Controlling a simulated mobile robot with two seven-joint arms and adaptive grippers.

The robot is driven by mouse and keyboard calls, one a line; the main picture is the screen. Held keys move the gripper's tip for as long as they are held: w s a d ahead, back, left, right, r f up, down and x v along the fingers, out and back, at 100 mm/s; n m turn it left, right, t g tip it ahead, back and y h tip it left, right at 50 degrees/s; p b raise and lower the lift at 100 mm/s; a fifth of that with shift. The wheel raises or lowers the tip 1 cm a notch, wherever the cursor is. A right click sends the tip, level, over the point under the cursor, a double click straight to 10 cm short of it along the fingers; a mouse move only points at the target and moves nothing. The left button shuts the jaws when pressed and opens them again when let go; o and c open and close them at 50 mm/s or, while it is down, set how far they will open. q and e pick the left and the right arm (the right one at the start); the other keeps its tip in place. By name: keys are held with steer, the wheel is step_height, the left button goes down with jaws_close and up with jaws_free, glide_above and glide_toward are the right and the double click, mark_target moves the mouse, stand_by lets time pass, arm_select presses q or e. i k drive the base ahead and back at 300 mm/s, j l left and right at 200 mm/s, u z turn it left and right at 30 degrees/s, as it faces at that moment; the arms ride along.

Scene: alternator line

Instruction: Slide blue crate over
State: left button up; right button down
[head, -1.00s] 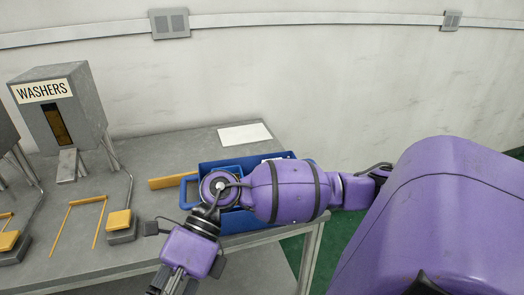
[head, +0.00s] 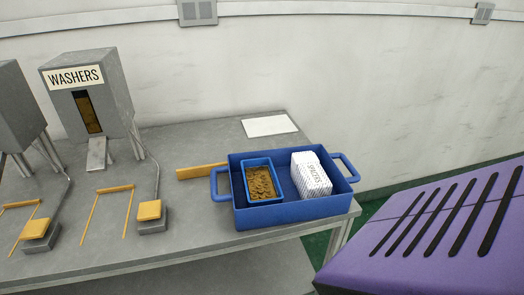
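The blue crate (head: 290,214) sits on the grey table near its right end, with a handle at each short side. Inside it, a smaller blue bin (head: 246,187) of brown bits stands on the left. Neither gripper is in view. A purple part of my own body fills the lower right corner, apart from the crate in the picture.
The grey table (head: 188,227) is bare in front and left of the crate. A yellow strip (head: 201,171) lies by the left handle. A white sheet (head: 269,126) lies behind.

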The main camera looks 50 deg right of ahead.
mark_target(293, 209)
steer(key=i+j+z, duration=0.15)
steer(key=i+j, duration=0.75)
steer(key=j+z, duration=0.15)
steer(key=z, duration=1.55)
steer(key=i+j, duration=0.05)
steer(key=j, duration=0.05)
